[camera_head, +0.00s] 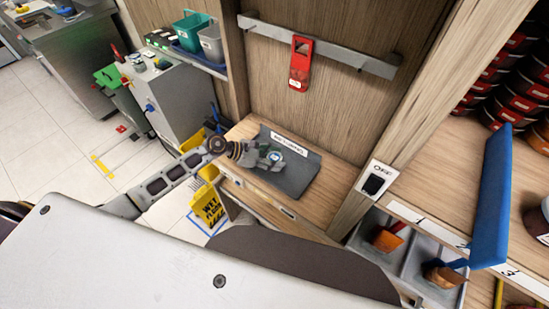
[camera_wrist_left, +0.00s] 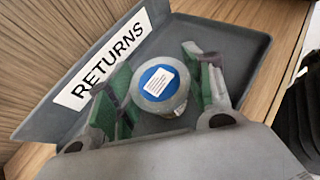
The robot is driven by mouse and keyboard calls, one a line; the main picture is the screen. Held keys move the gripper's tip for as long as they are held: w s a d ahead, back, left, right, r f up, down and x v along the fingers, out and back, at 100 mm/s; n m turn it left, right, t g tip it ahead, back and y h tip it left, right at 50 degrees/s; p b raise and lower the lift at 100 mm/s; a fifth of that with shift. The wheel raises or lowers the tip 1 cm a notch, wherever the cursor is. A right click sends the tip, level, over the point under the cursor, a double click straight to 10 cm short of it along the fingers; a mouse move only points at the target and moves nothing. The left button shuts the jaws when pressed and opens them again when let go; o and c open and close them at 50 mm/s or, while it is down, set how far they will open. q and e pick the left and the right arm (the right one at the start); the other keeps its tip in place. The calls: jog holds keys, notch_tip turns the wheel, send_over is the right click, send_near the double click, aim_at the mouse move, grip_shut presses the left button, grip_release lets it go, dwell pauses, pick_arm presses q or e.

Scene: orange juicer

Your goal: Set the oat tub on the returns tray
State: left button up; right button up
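The oat tub, a grey round tub with a blue lid and a white label (camera_wrist_left: 158,82), stands upright on the grey returns tray (camera_wrist_left: 243,45), which has a "RETURNS" sign on its raised back. My left gripper (camera_wrist_left: 160,95) is around the tub, one green-padded finger on each side. A small gap shows between the tub and the right-hand finger, so the fingers look open. In the head view the left gripper (camera_head: 268,156) is over the tray (camera_head: 298,177), and the tub's lid (camera_head: 274,154) shows partly behind it. My right gripper is not in view.
The tray lies on a wooden counter (camera_head: 322,197) against a wooden panel. A red holder (camera_head: 301,63) hangs on a rail above. Bins (camera_head: 210,42) stand on a shelf at left. A blue panel (camera_head: 492,195) and shelves are at right.

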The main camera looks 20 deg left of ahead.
pick_arm(q)
jog(key=o, duration=0.5)
jog(key=shift+c, duration=0.2)
jog(key=shift+r, duration=0.15)
jog(key=shift+b+v, duration=0.5)
jog(key=shift+v, duration=5.5)
